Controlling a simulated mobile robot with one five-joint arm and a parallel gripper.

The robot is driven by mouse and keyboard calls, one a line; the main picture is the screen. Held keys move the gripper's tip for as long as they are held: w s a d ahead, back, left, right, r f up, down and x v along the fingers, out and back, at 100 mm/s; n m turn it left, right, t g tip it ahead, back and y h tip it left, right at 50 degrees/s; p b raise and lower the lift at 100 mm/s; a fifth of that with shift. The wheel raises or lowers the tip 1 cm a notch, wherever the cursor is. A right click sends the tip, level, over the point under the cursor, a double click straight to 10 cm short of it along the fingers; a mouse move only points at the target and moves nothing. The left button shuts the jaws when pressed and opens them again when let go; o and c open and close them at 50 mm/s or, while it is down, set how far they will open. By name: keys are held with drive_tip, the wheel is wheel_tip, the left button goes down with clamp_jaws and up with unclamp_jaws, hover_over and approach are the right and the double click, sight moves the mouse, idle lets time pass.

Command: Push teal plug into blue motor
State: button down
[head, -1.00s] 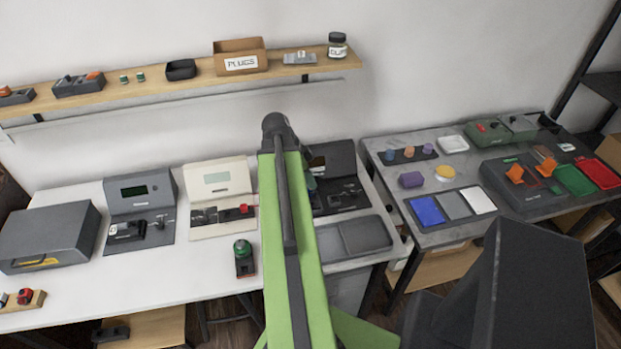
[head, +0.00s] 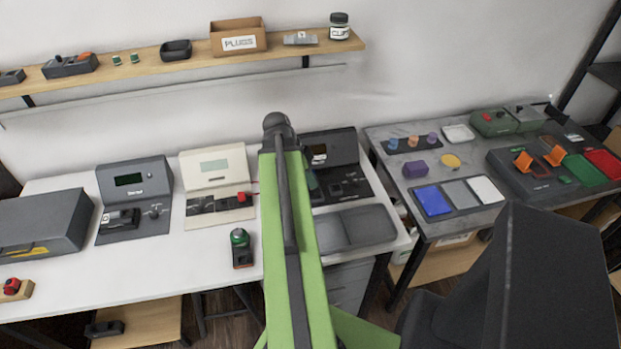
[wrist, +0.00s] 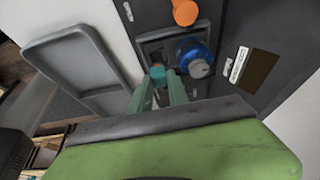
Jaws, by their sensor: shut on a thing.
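In the wrist view the blue motor (wrist: 188,52), with a grey round end, sits in a dark recessed holder on a dark station. The teal plug (wrist: 157,73) is small and sits just left of the motor. My gripper (wrist: 165,84) is shut on the plug, its green fingers reaching up from the bottom of the picture. The plug is close beside the motor's left side. I cannot tell whether they touch. In the head view my green arm hides the gripper, plug and motor; part of the dark station (head: 335,150) shows behind it.
An orange knob (wrist: 185,12) stands just beyond the motor. A grey two-part tray (head: 362,226) lies in front of the station. Bare white tabletop (head: 190,255) lies further left.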

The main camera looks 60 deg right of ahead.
drive_tip(key=shift+f+b, duration=1.65)
drive_tip(key=shift+b, duration=0.05)
idle(2.2)
drive_tip(key=c, duration=1)
unclamp_jaws()
drive_tip(key=shift+r, duration=0.15)
drive_tip(key=shift+r+p, duration=1.4)
drive_tip(key=shift+p, duration=0.15)
wheel_tip(320, 180, up, 6)
drive_tip(key=p, duration=0.6)
